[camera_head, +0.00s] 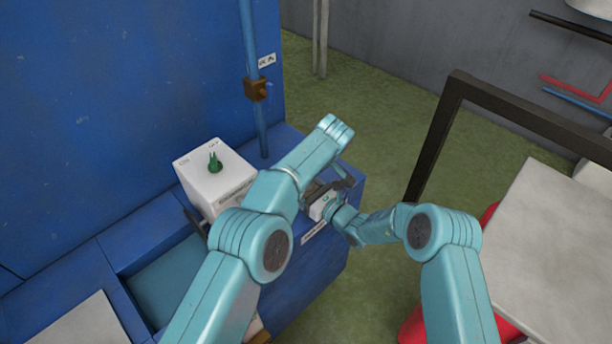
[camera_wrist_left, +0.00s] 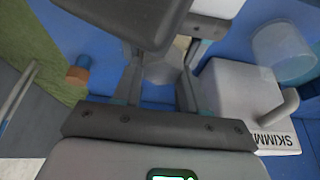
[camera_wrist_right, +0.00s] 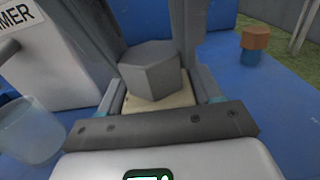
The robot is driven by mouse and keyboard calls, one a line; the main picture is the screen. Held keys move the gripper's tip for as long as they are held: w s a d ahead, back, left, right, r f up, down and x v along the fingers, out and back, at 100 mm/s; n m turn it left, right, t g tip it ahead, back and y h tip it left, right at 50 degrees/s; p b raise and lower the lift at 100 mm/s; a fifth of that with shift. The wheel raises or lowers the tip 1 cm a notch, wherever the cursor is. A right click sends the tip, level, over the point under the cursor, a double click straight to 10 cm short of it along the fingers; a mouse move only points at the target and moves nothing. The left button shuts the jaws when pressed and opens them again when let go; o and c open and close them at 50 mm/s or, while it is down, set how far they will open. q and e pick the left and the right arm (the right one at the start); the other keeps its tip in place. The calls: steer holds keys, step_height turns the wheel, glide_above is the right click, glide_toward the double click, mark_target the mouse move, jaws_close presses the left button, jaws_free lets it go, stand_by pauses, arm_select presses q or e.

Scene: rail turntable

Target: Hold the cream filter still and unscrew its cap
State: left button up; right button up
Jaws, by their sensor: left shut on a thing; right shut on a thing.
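The cream filter (camera_wrist_right: 160,103) shows in the right wrist view as a pale block low between the fingers of my right gripper (camera_wrist_right: 155,87), which is shut on it. A grey six-sided cap (camera_wrist_right: 150,72) sits on the filter. My left gripper (camera_wrist_left: 164,65) comes from above and appears shut on the cap; in the left wrist view a grey piece lies between its fingers, with a cream part beyond. The dark palm of my right gripper covers the top of that view. In the head view my left arm hides the filter and cap, so their exact contact cannot be told.
A white skimmer box (camera_head: 215,180) with a green piece on top stands close by on the blue unit (camera_head: 280,305). A translucent cup (camera_wrist_left: 282,50) is beside it. A blue pipe (camera_head: 250,60) with a brown fitting rises behind. A dark frame and pale table stand right.

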arm_select(q)
steer(key=shift+s, duration=0.1)
steer(key=o, duration=1.3)
steer(key=shift+c, duration=0.2)
steer(key=shift+o, duration=0.4)
steer(key=shift+r, duration=2)
steer(key=shift+r, duration=0.1)
